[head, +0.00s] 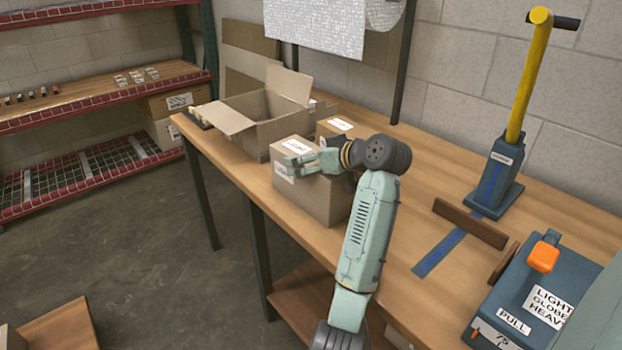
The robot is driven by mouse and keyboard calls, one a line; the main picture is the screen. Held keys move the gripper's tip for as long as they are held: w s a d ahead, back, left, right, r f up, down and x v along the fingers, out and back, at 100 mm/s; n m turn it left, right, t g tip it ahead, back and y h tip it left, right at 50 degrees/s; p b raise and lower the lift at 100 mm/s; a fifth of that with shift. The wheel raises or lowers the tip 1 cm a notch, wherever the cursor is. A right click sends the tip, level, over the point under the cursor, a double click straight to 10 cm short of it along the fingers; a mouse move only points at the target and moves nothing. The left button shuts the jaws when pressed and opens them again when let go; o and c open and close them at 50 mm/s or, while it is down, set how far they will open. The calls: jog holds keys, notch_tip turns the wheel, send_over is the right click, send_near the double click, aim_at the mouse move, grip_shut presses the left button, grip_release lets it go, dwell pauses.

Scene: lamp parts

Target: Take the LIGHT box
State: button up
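A closed cardboard box (318,198) with white labels on its top and left side stands on the workbench (400,255). Its label text is too small to read, so I cannot tell whether it says LIGHT. My gripper (291,166) is at this box's upper part, pointing left across it. I cannot tell whether the fingers touch it or how far apart they are. A second cardboard box (336,126) with a white top label stands just behind, partly hidden by my wrist.
An open, flapped carton (262,112) stands at the bench's far end. On the right are a blue stand with a yellow lever (520,85), brown wooden strips (470,223), a blue tape line (440,252) and a blue box (530,290) labelled "LIGHT GLOBE HEAVY" and "PULL". A rack (90,95) stands left.

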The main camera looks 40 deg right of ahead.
jog(key=shift+c, duration=0.4)
jog(key=shift+f, duration=0.15)
jog(key=c, duration=1.8)
jog(key=shift+c, duration=0.8)
